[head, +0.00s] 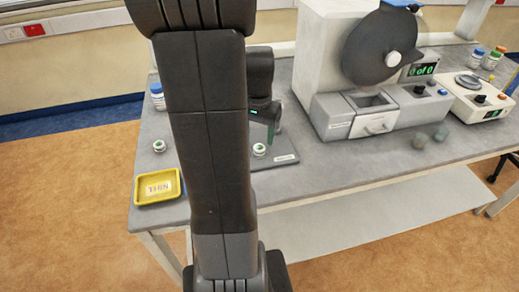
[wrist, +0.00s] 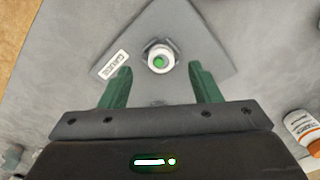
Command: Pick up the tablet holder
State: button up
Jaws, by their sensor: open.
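A small white round holder with a green centre (wrist: 160,60), perhaps the tablet holder, sits on a grey labelled plate (wrist: 196,18). It also shows in the head view (head: 259,150). A similar white and green round piece (head: 159,146) stands on the table to the left, and I cannot tell which one the task names. My gripper (wrist: 160,70) is open and empty, with its green fingers pointing toward the holder on the plate. One fingertip appears on each side of it in the wrist view. In the head view my arm hides part of the plate.
A yellow labelled tray (head: 142,190) lies at the table's front left corner. A large machine with a grey disc (head: 372,62) and a smaller device (head: 466,100) stand to the right. Bottles (head: 157,97) stand at the back left. The front middle of the table (head: 345,172) is clear.

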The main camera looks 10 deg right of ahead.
aim_at(259, 147)
jog(key=shift+w+d+f, duration=0.1)
jog(key=shift+w+f, duration=0.05)
jog(key=shift+f, duration=1.15)
jog(key=shift+w+f, duration=0.1)
jog(key=shift+f, duration=1.15)
jog(key=c, duration=1.1)
